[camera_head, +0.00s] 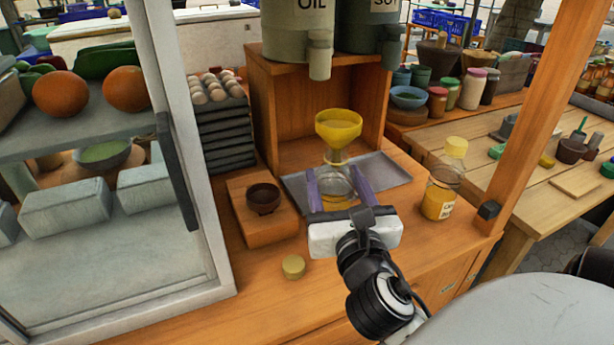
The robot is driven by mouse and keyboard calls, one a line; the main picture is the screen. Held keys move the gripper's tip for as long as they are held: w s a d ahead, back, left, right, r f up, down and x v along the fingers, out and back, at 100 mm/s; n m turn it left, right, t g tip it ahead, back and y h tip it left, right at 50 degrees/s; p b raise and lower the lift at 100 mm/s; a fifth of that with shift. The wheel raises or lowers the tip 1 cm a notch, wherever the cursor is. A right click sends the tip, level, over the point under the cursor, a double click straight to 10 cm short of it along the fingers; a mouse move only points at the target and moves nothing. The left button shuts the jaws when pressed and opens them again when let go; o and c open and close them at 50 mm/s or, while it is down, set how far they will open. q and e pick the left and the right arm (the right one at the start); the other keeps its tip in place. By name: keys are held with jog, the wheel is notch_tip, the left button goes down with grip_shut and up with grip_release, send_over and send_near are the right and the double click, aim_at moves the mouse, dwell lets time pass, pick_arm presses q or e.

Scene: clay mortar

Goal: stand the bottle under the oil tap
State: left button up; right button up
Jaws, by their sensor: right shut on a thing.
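The oil tap (320,56) hangs from the tank (297,32) marked OIL, at the top of the view. A clear bottle (337,186) with yellowish contents stands upright at the metal tray (398,172), with a yellow funnel (338,127) in its mouth. The funnel is below the tap, slightly to its right in the picture. My right gripper (338,180) is shut on the bottle, one purple finger on each side. The bottle's base is partly hidden by the gripper, so I cannot tell whether it touches the tray. My left gripper is not in view.
A second bottle (440,188) with a yellow cap stands at the right. A loose round cap (293,267) lies on the counter. A dark bowl (263,198) sits on a wooden block (246,219) at left. Stacked egg trays (222,135) and the wooden housing (262,110) bound the back left.

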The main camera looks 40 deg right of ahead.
jog(key=f+b+x, duration=0.1)
jog(key=f+x, duration=0.2)
jog(key=x, duration=1.4)
jog(key=shift+d+f, duration=0.25)
jog(key=o, duration=1.3)
jog(key=shift+w, duration=0.1)
jog(key=shift+c, duration=0.2)
jog(key=v, duration=1.2)
